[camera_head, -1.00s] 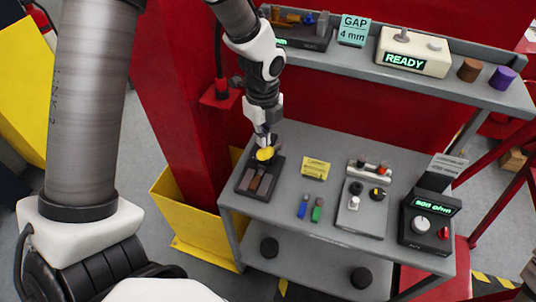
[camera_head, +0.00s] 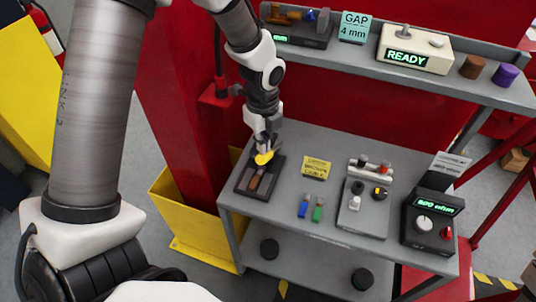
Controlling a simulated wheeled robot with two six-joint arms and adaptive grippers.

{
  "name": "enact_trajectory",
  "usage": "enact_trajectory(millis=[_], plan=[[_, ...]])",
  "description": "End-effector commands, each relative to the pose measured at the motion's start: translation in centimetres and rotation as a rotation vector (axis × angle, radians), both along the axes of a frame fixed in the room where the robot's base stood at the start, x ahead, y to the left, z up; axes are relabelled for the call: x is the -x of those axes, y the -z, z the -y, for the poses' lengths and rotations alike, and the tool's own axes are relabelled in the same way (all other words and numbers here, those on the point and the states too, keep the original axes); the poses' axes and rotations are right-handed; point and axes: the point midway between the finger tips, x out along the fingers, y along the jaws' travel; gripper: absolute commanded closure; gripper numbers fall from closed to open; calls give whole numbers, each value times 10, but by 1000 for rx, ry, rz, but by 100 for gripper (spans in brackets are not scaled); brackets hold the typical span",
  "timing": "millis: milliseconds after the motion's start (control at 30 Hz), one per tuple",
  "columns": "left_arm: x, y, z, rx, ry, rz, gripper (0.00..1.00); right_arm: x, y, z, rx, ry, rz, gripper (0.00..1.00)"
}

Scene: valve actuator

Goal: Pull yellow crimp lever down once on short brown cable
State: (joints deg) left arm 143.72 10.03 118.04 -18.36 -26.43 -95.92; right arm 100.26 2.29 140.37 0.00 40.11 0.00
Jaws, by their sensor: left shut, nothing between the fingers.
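The dark crimp tool (camera_head: 243,186) sits at the left end of the grey bench top. Its yellow lever knob (camera_head: 263,158) stands at its back end. A short brown cable (camera_head: 255,182) lies in the tool's bed in front of the knob. My left gripper (camera_head: 265,148) points down from above, right at the yellow knob, with its fingers shut. It appears to touch the knob from above and behind, but it holds nothing; exact contact is partly hidden. My right gripper is not in view.
A yellow label (camera_head: 316,168), a blue piece (camera_head: 304,206) and a green piece (camera_head: 318,209) lie right of the tool. A switch panel (camera_head: 364,213) and a "500 ohm" meter (camera_head: 430,222) stand further right. A shelf (camera_head: 450,83) with a READY box (camera_head: 414,50) runs behind.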

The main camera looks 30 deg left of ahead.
Motion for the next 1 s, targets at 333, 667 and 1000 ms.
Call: enact_trajectory(millis=[333,667,1000], plan=[[0,15,0,0,0,-1,100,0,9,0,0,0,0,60],[0,29,0,0,0,-1,100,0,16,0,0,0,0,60],[0,42,0,0,0,-1,100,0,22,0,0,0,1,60]])
